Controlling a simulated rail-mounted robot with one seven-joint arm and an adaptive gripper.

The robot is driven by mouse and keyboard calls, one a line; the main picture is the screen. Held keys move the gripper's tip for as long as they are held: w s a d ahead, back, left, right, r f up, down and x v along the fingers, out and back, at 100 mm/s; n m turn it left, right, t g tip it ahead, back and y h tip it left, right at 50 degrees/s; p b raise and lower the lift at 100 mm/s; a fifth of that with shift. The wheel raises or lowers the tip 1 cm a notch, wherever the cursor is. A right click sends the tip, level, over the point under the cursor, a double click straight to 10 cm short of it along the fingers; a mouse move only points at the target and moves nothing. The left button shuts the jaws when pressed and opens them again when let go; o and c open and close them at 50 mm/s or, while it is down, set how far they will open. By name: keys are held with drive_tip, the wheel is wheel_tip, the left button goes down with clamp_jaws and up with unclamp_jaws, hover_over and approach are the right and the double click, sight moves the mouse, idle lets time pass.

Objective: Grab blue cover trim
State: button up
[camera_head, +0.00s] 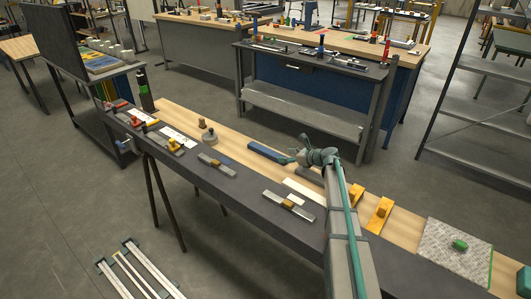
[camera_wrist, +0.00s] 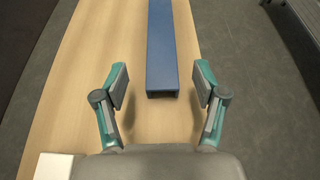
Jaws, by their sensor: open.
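The blue cover trim (camera_wrist: 161,50) is a long blue bar lying on the light wood bench top. In the wrist view it runs from the top edge down to a squared, hollow-looking near end. In the head view the trim (camera_head: 268,153) lies just left of my gripper (camera_head: 291,156). My gripper (camera_wrist: 160,88) is open and empty in the wrist view, with one teal finger on each side of the trim's near end. A gap of bare wood shows between each finger and the trim. The trim's far end is outside the wrist view.
The bench (camera_head: 180,107) is long and narrow, with a dark front strip. A white plate (camera_head: 304,192), a metal rail with a tan block (camera_head: 290,203) and yellow brackets (camera_head: 379,214) lie near my arm. A grey knob-topped disc (camera_head: 210,136) stands left of the trim.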

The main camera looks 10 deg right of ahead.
sight(273, 153)
drive_tip(key=p+x, duration=0.2)
drive_tip(key=x, duration=0.6)
drive_tip(key=shift+w+a+p, duration=0.15)
drive_tip(key=shift+w+p, duration=0.1)
drive_tip(key=shift+p, duration=0.15)
drive_tip(key=c, duration=1.3)
drive_tip(key=shift+o, duration=0.2)
drive_tip(key=shift+r, duration=0.15)
